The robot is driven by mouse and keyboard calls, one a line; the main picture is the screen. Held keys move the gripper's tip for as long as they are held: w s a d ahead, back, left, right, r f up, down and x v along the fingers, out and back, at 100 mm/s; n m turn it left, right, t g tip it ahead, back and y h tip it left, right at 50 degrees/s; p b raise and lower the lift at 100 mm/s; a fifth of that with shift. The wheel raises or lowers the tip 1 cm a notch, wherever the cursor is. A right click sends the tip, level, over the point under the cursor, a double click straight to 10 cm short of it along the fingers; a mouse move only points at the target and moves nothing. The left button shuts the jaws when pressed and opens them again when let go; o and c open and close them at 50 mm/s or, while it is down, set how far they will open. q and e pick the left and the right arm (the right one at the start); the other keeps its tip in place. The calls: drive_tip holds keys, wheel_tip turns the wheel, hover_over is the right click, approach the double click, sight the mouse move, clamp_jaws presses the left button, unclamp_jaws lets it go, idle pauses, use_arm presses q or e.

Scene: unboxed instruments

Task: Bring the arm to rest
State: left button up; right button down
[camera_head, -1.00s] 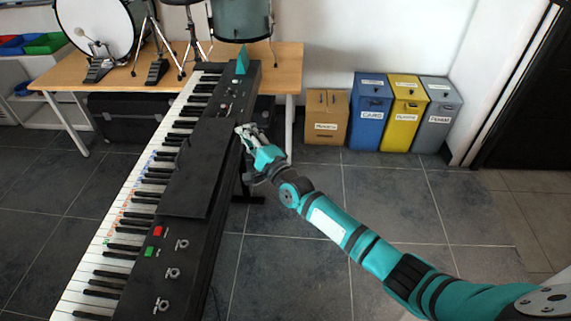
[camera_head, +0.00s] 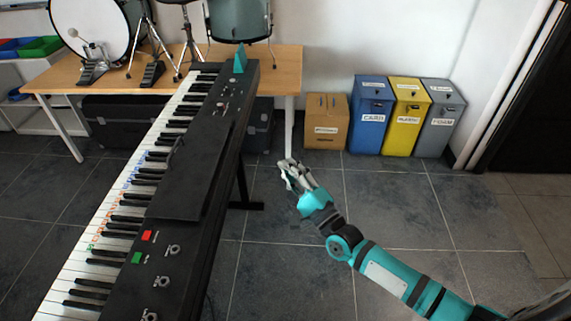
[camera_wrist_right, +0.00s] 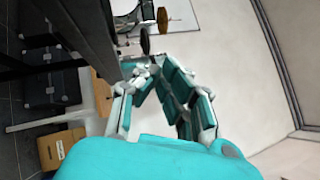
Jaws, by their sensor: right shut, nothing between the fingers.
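My right gripper (camera_head: 287,170) hangs over the floor to the right of the keyboard in the head view, clear of it and empty. In the right wrist view, its teal-padded fingers (camera_wrist_right: 153,72) come together at the tips. The long black keyboard (camera_head: 190,176) runs from the lower left to the wooden table, with a red and a green button on its panel. My left gripper is not in view.
A wooden table (camera_head: 282,67) with drums stands at the back. A cardboard-coloured box (camera_head: 325,120) and blue (camera_head: 371,113), yellow (camera_head: 407,116) and grey (camera_head: 440,116) bins line the wall. The tiled floor (camera_head: 390,205) right of the keyboard is open.

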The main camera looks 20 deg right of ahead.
drive_tip(key=s+d+f+n+g+h, duration=0.1)
drive_tip(key=s+d+f+n+g, duration=0.2)
drive_tip(key=f, duration=0.9)
drive_tip(key=s+f+n+g+h, duration=0.25)
drive_tip(key=s+f+n, duration=0.2)
drive_tip(key=f, duration=0.75)
drive_tip(key=s+d+f+n+g+h, duration=0.1)
drive_tip(key=s+d+f+n+g, duration=0.2)
drive_tip(key=f, duration=0.8)
drive_tip(key=s+f+n+g, duration=0.3)
drive_tip(key=s+f, duration=0.4)
drive_tip(key=s, duration=0.6)
drive_tip(key=s+a+f+n+g+h, duration=0.1)
drive_tip(key=s+f+n+g, duration=0.2)
drive_tip(key=s+f, duration=0.4)
drive_tip(key=s+f+n+g+h, duration=0.1)
drive_tip(key=s+f+n+g, duration=0.3)
drive_tip(key=s, duration=1.4)
wheel_tip(320, 180, down, 3)
drive_tip(key=shift+s+a+g, duration=0.2)
drive_tip(key=shift+s+g, duration=0.15)
drive_tip(key=shift+g, duration=0.2)
